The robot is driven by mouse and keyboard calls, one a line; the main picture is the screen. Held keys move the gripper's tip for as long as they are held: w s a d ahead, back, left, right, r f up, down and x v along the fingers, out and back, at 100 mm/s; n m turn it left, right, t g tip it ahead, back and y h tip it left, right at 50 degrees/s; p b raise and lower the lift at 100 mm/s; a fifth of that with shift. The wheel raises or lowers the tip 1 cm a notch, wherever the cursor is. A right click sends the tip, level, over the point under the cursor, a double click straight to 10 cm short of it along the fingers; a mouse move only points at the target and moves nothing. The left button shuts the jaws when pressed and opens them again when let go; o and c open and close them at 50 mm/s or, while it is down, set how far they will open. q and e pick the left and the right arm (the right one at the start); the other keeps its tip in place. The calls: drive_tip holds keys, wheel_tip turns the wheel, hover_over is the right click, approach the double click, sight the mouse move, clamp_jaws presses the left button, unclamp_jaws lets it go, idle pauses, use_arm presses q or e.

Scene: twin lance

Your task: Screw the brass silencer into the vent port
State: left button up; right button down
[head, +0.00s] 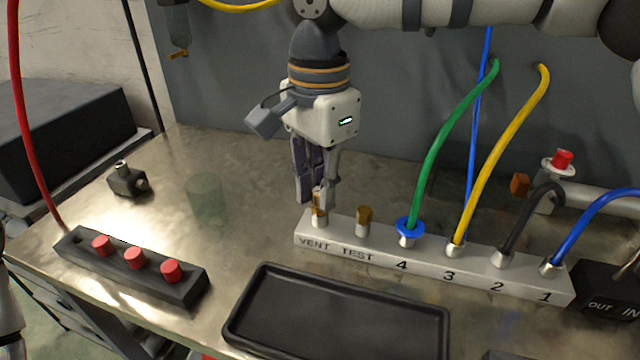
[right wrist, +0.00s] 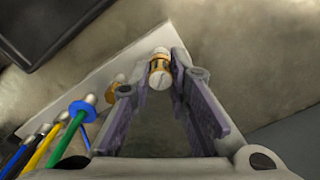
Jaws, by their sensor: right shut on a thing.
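The brass silencer (head: 318,207) stands roughly upright at the vent port (head: 319,222), on the left end of the pale manifold block (head: 430,259). In the right wrist view the silencer (right wrist: 159,73) shows its slotted end between the fingertips. My right gripper (head: 319,198) points down from above and is shut on the silencer. The silencer's lower end meets the port; how deep the thread sits cannot be told. A similar brass fitting (head: 363,221) stands in the test port beside it. My left gripper is not in view.
Green (head: 440,130), yellow (head: 500,160), black and blue hoses rise from the numbered ports to the right. A black tray (head: 338,350) lies in front. A dark strip with red knobs (head: 135,258) and a small black fitting (head: 126,181) are at left.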

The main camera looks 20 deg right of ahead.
drive_tip(key=m, duration=0.5)
drive_tip(key=shift+m, duration=0.3)
drive_tip(key=m, duration=0.5)
drive_tip(key=shift+w, duration=0.1)
drive_tip(key=c, duration=1.7)
unclamp_jaws()
drive_tip(key=shift+o, duration=0.2)
